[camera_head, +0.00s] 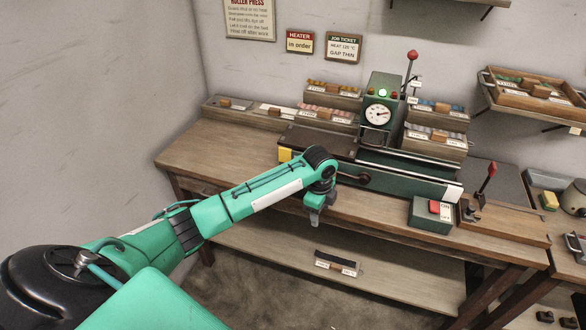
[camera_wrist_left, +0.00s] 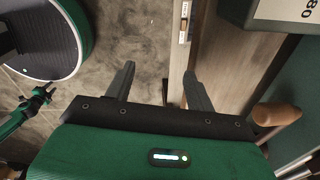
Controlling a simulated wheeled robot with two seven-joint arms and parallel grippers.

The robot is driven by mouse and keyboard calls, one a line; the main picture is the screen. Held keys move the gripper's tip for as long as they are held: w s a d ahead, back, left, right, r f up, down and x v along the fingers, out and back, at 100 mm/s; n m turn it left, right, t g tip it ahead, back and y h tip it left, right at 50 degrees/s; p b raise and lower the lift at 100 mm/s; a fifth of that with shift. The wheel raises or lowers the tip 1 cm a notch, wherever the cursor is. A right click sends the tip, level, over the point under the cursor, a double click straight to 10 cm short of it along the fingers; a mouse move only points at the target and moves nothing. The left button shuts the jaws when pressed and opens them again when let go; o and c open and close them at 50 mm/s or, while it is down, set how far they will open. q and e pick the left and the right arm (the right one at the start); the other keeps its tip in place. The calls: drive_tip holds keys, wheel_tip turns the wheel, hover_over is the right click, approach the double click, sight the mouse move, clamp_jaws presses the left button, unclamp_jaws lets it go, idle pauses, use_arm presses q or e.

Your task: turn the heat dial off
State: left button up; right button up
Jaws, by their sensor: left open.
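A round white dial (camera_head: 378,115) with dark marks and a pointer sits on the front of the green machine (camera_head: 375,92), below a lit green lamp. I cannot tell its setting. My left gripper (camera_head: 314,218) is at the front edge of the workbench, pointing down, well in front of and below the dial. It is open and empty; its two fingers are spread in the left wrist view (camera_wrist_left: 157,82). A small green and black arm end, likely my right gripper (camera_wrist_left: 42,94), shows at the left of the left wrist view, too small to read its jaws.
A red-knobbed lever (camera_head: 411,58) rises beside the machine. A green switch box (camera_head: 430,218) with a red button stands at the bench's right front, near another red-knobbed lever (camera_head: 487,178). Labelled trays (camera_head: 325,113) flank the machine. A lower shelf (camera_head: 290,262) runs underneath.

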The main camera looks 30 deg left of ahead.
use_arm(q)
drive_tip(key=w+a+r, duration=0.1)
drive_tip(key=a+r, duration=0.1)
drive_tip(key=r, duration=0.1)
drive_tip(key=w+a+r+m, duration=0.1)
drive_tip(key=w+a+r, duration=0.1)
drive_tip(key=a+r, duration=0.1)
drive_tip(key=w+a+r+m, duration=0.1)
drive_tip(key=w+a+r, duration=0.1)
drive_tip(key=a+r, duration=0.1)
drive_tip(key=shift+w+r+y, duration=0.25)
drive_tip(key=shift+r+y, duration=0.05)
drive_tip(key=shift+r, duration=0.45)
drive_tip(key=w+a+r+m, duration=0.1)
drive_tip(key=a+r, duration=0.5)
drive_tip(key=r, duration=0.2)
drive_tip(key=shift+g, duration=0.3)
wheel_tip(320, 180, down, 12)
drive_tip(key=shift+w+f+p, duration=0.15)
drive_tip(key=shift+p, duration=0.85)
drive_tip(key=shift+f, duration=0.5)
use_arm(e)
drive_tip(key=shift+s+a+r, duration=0.2)
drive_tip(key=shift+a+r, duration=0.4)
drive_tip(key=shift+r, duration=0.3)
use_arm(q)
drive_tip(key=c, duration=1)
drive_tip(key=shift+o, duration=0.2)
use_arm(e)
drive_tip(key=shift+d, duration=0.1)
